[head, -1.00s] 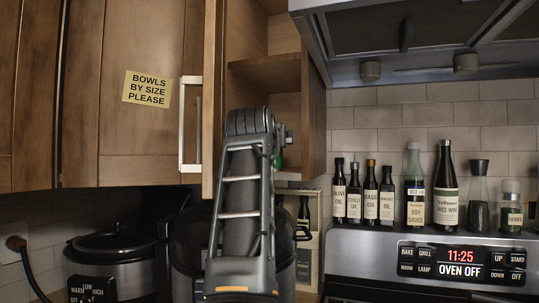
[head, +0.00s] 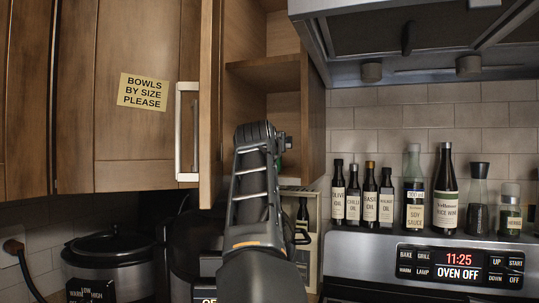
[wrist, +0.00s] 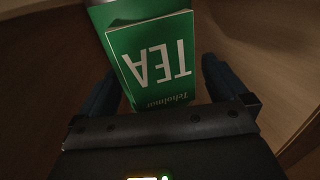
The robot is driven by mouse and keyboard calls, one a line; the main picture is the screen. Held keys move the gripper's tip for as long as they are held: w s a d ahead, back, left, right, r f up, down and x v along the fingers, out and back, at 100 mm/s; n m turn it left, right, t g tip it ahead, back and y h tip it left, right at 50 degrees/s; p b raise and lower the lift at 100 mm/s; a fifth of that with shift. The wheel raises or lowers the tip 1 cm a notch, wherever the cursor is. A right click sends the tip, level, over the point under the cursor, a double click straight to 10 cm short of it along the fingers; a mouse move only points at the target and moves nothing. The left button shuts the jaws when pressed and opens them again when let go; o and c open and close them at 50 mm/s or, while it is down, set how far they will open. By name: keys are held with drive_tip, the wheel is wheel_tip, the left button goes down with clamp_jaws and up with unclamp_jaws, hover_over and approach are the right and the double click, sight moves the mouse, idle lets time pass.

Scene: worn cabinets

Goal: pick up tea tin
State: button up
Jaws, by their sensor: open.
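The tea tin (wrist: 160,60) is green with a white "TEA" label that reads upside down in the wrist view. It stands inside the open wooden cabinet. My gripper (wrist: 165,85) is open, with one dark finger on each side of the tin's near part. I cannot tell whether either finger touches it.
The open cabinet door (head: 210,100) stands just left of my arm, and a shelf (head: 265,70) lies above. Several bottles (head: 370,195) line the stove top at right. A slow cooker (head: 110,260) stands on the counter below left.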

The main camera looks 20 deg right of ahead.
drive_tip(key=c, duration=1.2)
drive_tip(key=shift+o, duration=0.2)
drive_tip(key=shift+r, duration=0.15)
